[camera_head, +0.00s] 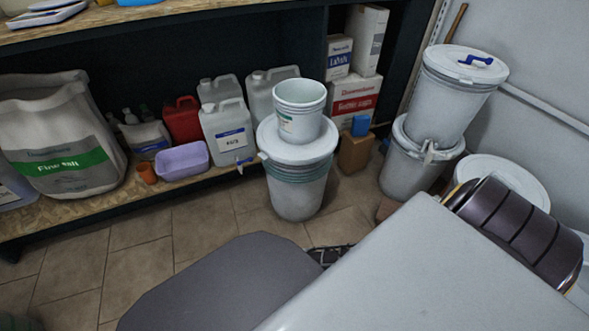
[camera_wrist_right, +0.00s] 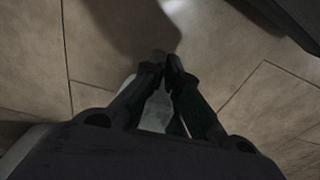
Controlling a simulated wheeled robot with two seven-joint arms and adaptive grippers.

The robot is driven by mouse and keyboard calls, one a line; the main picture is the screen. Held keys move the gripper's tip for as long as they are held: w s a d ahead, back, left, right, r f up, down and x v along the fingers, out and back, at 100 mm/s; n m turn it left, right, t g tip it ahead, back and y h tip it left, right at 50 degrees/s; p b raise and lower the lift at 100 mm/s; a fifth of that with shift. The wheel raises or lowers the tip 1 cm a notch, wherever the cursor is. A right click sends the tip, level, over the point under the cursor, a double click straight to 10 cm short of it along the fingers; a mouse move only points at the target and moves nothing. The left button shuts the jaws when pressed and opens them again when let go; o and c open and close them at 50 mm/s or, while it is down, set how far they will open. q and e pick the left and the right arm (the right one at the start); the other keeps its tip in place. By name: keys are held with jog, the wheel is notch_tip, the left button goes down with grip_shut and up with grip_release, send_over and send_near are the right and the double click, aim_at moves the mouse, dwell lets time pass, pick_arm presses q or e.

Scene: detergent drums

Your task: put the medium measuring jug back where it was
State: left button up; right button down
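I cannot make out a measuring jug for certain in either view. My right gripper (camera_wrist_right: 165,62) shows in the right wrist view over the tiled floor. Its two dark fingertips come together with almost no gap. A pale shape (camera_wrist_right: 156,112) shows between and behind the fingers; I cannot tell what it is or whether the gripper touches it. In the head view both grippers are out of sight, and my own body hides the lower right.
A white bucket (camera_head: 299,96) stands on a lidded drum (camera_head: 296,190). Stacked drums (camera_head: 458,95) stand at the right. The low shelf holds a lilac tub (camera_head: 182,161), a red canister (camera_head: 182,120), white canisters (camera_head: 228,132) and a large sack (camera_head: 60,140). Floor (camera_head: 150,235) before the shelf is clear.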

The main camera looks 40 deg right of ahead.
jog(key=shift+f, duration=0.25)
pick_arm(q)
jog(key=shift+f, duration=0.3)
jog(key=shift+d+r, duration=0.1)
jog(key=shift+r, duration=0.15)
pick_arm(e)
jog(key=shift+f, duration=0.1)
jog(key=c, duration=1.6)
grip_release()
jog(key=shift+c, duration=0.2)
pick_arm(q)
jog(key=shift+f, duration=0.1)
